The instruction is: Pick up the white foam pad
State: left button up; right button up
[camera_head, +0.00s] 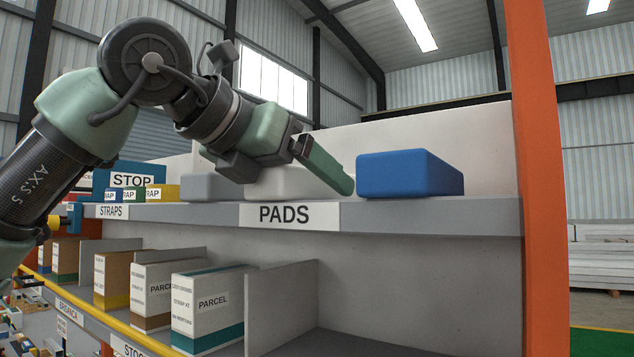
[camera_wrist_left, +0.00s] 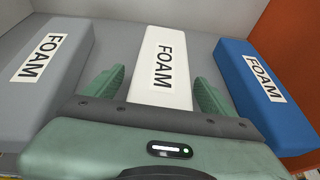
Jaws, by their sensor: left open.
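The white foam pad (camera_head: 285,184) lies on the top shelf behind the PADS label, between a grey pad and a blue pad. My left gripper (camera_head: 328,172) is in front of it and partly hides it in the head view. In the left wrist view the white pad (camera_wrist_left: 163,68), marked FOAM, runs lengthwise between the two green fingers of my open left gripper (camera_wrist_left: 158,88). Gaps show between the pad and the fingertips. The pad's near end is hidden behind the gripper body. My right gripper is not in view.
The grey pad (camera_head: 210,187) is left of the white one, the blue pad (camera_head: 409,174) right of it. An orange post (camera_head: 542,180) bounds the shelf (camera_head: 440,217) at the right. Strap boxes (camera_head: 160,192) stand further left. Parcels (camera_head: 212,305) fill part of the lower shelf.

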pick_arm(q)
jog(key=shift+s, duration=0.15)
jog(key=shift+c, duration=0.9)
jog(key=shift+s+a+r, duration=0.1)
jog(key=shift+s, duration=0.05)
jog(key=c, duration=1.3)
notch_tip(320, 180, up, 9)
jog(key=shift+r, duration=0.2)
jog(key=shift+w+r, duration=0.2)
jog(key=shift+r, duration=0.05)
